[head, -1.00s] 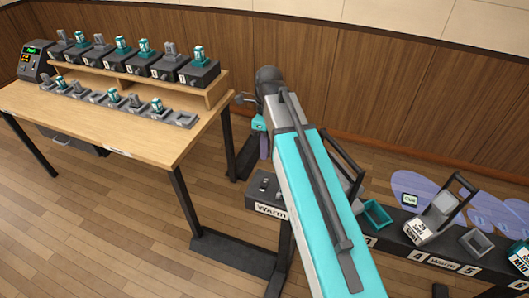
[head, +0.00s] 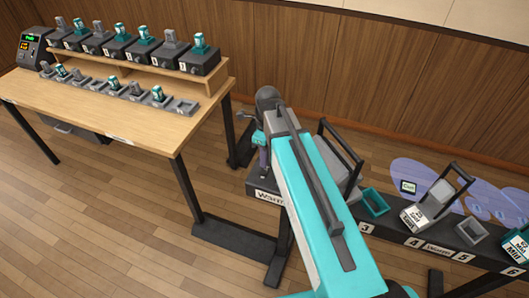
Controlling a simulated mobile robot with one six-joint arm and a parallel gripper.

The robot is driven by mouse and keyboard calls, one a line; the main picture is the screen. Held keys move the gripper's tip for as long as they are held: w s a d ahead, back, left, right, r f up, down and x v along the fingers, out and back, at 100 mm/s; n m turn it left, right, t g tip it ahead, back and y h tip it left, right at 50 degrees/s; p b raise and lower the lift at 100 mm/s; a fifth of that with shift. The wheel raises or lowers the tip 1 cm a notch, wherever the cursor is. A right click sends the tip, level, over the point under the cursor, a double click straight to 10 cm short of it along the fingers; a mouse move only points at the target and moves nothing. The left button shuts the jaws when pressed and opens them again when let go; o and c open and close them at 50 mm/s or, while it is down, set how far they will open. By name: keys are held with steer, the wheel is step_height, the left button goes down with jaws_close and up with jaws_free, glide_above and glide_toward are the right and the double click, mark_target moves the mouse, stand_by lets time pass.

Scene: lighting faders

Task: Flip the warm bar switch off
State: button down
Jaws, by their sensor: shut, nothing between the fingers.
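The warm bar switch box is a dark box with a white label reading "Warm" (head: 268,196), at the left end of the low bar in the head view. My gripper (head: 263,168) points down just above the box top and looks shut and empty. It and my teal arm hide the switches on the box, so I cannot tell the switch position or whether the fingertips touch it.
A wooden table (head: 130,128) with a shelf of lamp units and small faders stands to the left. Right of my arm, the dark bar carries a teal tray (head: 374,203), a grey tray (head: 471,231) and lights with tall handles (head: 428,205). Floor is open in front.

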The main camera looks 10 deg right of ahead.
mark_target(264, 172)
steer(key=shift+s+a+f+p, duration=0.15)
steer(key=shift+f+p, duration=0.2)
steer(key=shift+f, duration=1.25)
